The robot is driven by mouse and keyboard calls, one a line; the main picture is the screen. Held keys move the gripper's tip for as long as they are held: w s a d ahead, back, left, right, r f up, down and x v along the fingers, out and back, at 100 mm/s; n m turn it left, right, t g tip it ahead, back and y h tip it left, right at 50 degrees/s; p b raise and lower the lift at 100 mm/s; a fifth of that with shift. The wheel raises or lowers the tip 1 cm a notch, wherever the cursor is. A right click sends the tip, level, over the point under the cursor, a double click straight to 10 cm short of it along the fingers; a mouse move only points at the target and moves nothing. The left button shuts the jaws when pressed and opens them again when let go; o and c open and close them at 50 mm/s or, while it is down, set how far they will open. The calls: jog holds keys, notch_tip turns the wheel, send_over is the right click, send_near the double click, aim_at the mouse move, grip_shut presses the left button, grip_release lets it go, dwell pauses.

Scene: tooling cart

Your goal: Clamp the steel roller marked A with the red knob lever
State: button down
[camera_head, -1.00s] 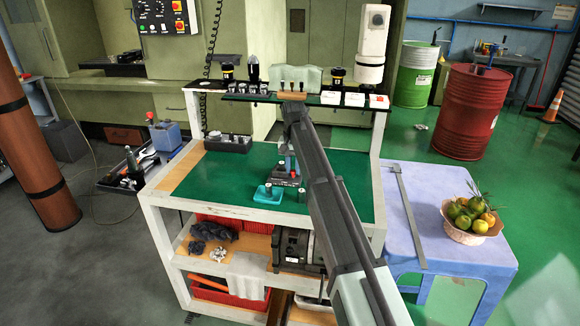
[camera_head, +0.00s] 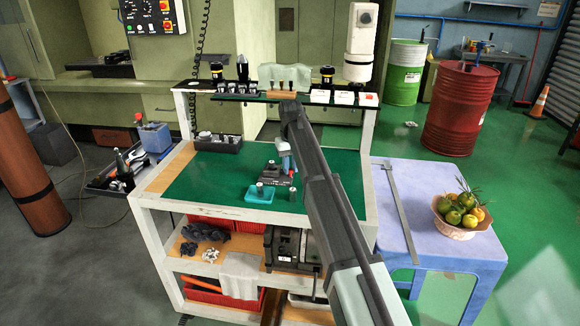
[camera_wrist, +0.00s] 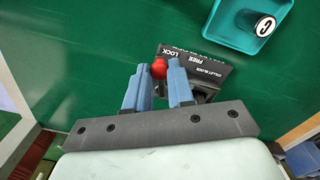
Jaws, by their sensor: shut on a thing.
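The red knob (camera_wrist: 158,68) of the lever sits between the blue fingers of my gripper (camera_wrist: 160,80) in the wrist view, and the gripper is shut on it. The dark collet block (camera_wrist: 200,68), lettered FREE and LOCK, lies just beyond the fingers, which partly hide it. In the head view my gripper (camera_head: 286,166) is at the right side of the collet block (camera_head: 270,174) on the green top. I cannot make out the steel roller marked A. A roller marked C (camera_wrist: 264,26) stands in the teal tray (camera_wrist: 232,36).
The teal tray (camera_head: 249,197) is in front of the block, with a small grey roller (camera_head: 292,194) to its right. A dark holder (camera_head: 218,144) stands at the back left. A raised shelf (camera_head: 262,97) with tooling spans the rear. Green top (camera_head: 215,175) is clear at left.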

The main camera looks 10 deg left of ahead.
aim_at(291, 170)
jog(key=c, duration=1)
grip_release()
notch_tip(291, 170, up, 14)
jog(key=shift+f, duration=0.1)
